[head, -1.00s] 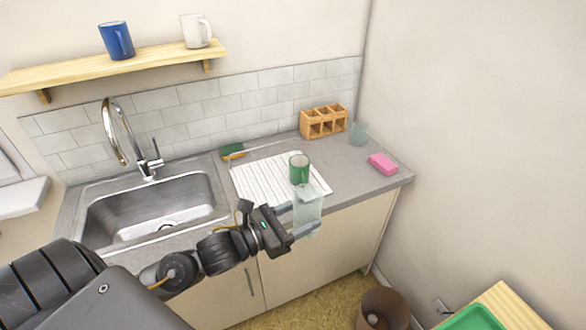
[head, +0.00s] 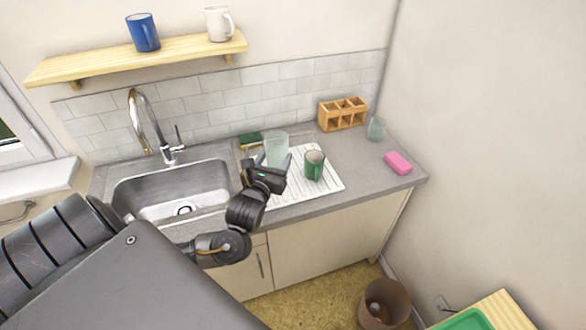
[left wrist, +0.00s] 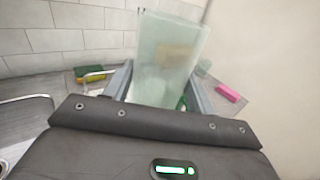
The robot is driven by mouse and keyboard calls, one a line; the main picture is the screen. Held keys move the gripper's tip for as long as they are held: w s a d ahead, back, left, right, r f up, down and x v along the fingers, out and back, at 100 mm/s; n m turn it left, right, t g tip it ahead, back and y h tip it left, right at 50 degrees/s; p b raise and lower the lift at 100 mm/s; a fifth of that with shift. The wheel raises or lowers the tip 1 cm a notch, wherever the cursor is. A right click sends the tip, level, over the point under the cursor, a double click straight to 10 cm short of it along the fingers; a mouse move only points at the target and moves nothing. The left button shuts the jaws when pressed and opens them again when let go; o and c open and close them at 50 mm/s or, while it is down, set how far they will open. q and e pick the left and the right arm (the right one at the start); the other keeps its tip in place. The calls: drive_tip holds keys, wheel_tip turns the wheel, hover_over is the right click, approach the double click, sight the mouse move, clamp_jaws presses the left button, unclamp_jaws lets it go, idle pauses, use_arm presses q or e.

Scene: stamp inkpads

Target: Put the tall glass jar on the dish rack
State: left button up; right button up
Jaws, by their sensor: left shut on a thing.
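The tall glass jar (head: 277,149) is pale, see-through green and looks upright. My left gripper (head: 268,164) is shut on it, with a finger on each side. In the left wrist view the jar (left wrist: 168,60) stands between the two fingers (left wrist: 158,85). The dish rack (head: 325,186) is a white ribbed board on the counter right of the sink. The jar shows over the rack's left back part; whether its base touches the rack is hidden by my gripper. My right gripper is not in view.
A green mug (head: 314,165) stands on the rack, just right of the jar. A green-and-yellow sponge (head: 250,141) lies behind left. A wooden holder (head: 342,114), a short glass (head: 376,128) and a pink sponge (head: 398,162) are to the right. The sink (head: 172,190) is left.

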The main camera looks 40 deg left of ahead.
sight(272, 165)
use_arm(q)
drive_tip(key=shift+w+a+f, duration=0.1)
drive_tip(key=shift+a, duration=0.05)
drive_tip(key=w+a+f+b, duration=0.1)
drive_tip(key=b, duration=0.4)
drive_tip(key=shift+w+f, duration=0.3)
drive_tip(key=shift+f, duration=0.1)
drive_tip(key=w+a+f, duration=0.2)
drive_tip(key=w+f, duration=0.1)
drive_tip(key=w+a+f+b, duration=0.1)
drive_tip(key=w+a+f, duration=0.1)
drive_tip(key=w+f, duration=0.1)
drive_tip(key=w+a+f+b, duration=0.1)
drive_tip(key=w+a+f, duration=0.1)
drive_tip(key=w+f, duration=0.2)
drive_tip(key=shift+w+a+f, duration=0.1)
drive_tip(key=shift+a+f, duration=0.05)
drive_tip(key=shift+f, duration=0.35)
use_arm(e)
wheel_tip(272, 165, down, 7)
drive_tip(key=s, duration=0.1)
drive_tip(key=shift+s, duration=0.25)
use_arm(q)
drive_tip(key=shift+f, duration=0.15)
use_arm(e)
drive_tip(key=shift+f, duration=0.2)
